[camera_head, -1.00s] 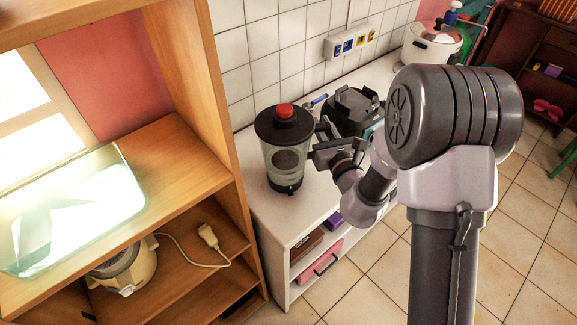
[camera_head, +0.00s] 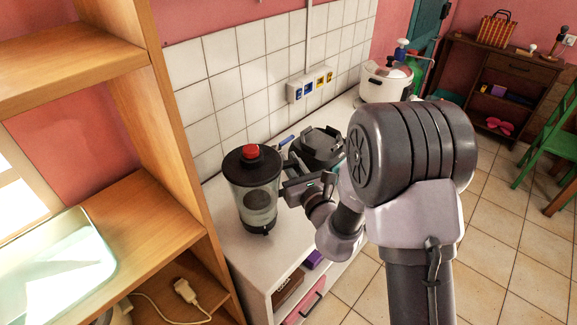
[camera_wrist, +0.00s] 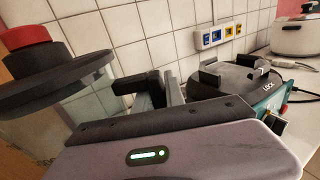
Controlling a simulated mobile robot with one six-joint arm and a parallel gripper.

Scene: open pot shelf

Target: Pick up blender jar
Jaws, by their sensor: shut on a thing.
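The blender jar (camera_head: 254,205) is clear, with a black lid and a red cap. It is upright over the left end of the white counter; whether its base touches the counter is not clear. In the wrist view its lid (camera_wrist: 70,82) and red cap fill the left side. My gripper (camera_head: 291,188) is at the jar's right side, shut on it, apparently at the handle, which is mostly hidden. My gripper also shows in the wrist view (camera_wrist: 160,92), close beside the jar below the lid.
A black appliance with a "LOCK" mark (camera_head: 320,143) stands just behind my gripper. A tiled wall (camera_head: 215,75) with a socket panel (camera_head: 310,87) runs behind. A wooden shelf (camera_head: 150,120) stands close on the left. A white pot (camera_head: 385,82) is at the far counter end.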

